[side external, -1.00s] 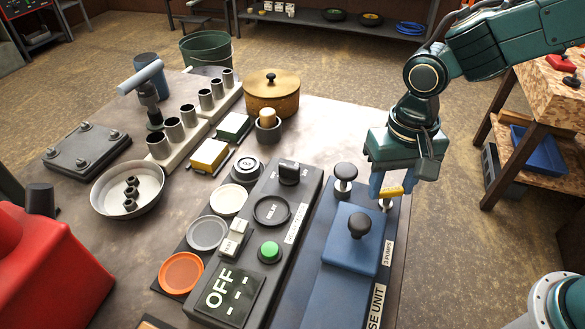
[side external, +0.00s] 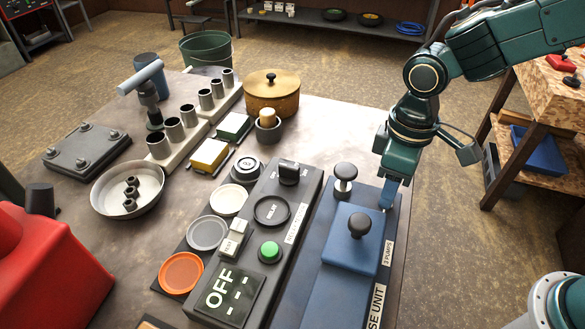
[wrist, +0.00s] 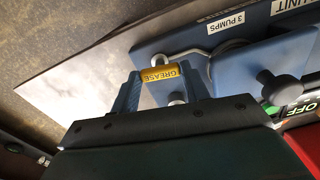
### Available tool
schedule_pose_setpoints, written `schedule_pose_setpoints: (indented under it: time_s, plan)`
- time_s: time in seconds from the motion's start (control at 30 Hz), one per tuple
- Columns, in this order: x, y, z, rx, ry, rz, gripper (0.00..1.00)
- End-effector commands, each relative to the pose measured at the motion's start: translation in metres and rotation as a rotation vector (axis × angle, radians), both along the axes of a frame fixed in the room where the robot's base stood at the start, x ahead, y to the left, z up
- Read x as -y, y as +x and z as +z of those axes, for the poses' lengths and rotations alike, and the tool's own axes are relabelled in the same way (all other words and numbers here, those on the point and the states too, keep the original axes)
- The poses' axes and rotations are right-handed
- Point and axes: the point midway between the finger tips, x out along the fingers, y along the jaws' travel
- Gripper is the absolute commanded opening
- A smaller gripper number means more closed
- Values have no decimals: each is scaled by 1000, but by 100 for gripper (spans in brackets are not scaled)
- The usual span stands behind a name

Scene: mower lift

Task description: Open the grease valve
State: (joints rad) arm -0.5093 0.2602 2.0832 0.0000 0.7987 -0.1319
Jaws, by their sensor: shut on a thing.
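The grease valve's yellow handle, marked GREASE (wrist: 160,76), lies between the two blue fingers of my gripper (wrist: 160,72) in the wrist view. My gripper is shut on this handle, with one finger at each end. In the side external view my gripper (side external: 388,195) is at the far right corner of the blue grease unit (side external: 340,297). There the fingers hide the yellow handle. A small metal post shows below the handle in the wrist view.
Two black knobs, one on a plunger (side external: 345,175) and one on a blue block (side external: 360,225), stand close to my gripper. A black control panel with a green button (side external: 269,250) and an OFF display (side external: 228,295) lies to the left.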

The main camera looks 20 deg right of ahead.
Motion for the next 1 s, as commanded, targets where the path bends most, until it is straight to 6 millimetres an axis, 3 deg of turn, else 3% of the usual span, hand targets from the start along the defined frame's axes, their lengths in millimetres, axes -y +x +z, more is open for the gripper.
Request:
schedule_pose_setpoints:
  time_s: [0.3, 0.8, 0.83, 0.9, 1.0]
  plan:
    - [0, 0, 1, 2, 1, 140, 23]
    - [0, 0, 1, 2, 2, 163, 23]
    - [0, 1, 1, 2, 2, 163, 51]
    - [0, 0, 1, 2, 2, 162, 65]
    - [0, 0, 1, 2, 1, 161, 67]
